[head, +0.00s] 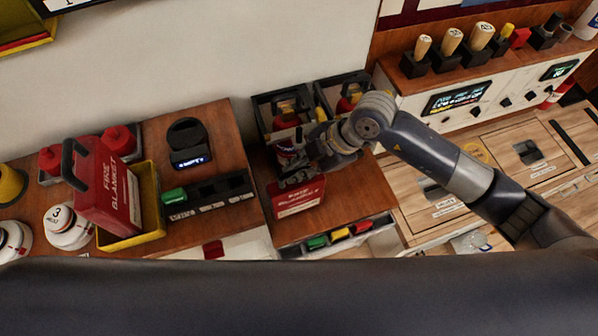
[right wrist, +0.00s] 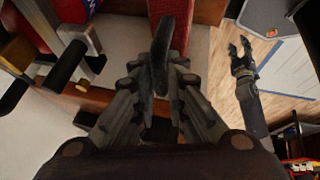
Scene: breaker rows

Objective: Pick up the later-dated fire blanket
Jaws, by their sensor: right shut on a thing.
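One red fire blanket (head: 297,197) with white lettering is at the middle shelf, below my right gripper (head: 296,158). In the right wrist view, the right gripper (right wrist: 160,75) is shut on its dark handle (right wrist: 161,50), with the red case (right wrist: 199,40) beyond. I cannot tell whether its base touches the wood. Another red fire blanket (head: 103,187) with a dark handle stands upright in a yellow tray at the left. No date is readable on either. My left gripper (right wrist: 243,65) shows only in the right wrist view, its fingers apart and empty.
The yellow tray (head: 143,236) stands by a white numbered dome (head: 67,228). A black scale-like device (head: 187,140) with a lit display is behind. Black bins (head: 342,88) stand behind the held blanket. A row of coloured breakers (head: 338,235) lies along the front edge.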

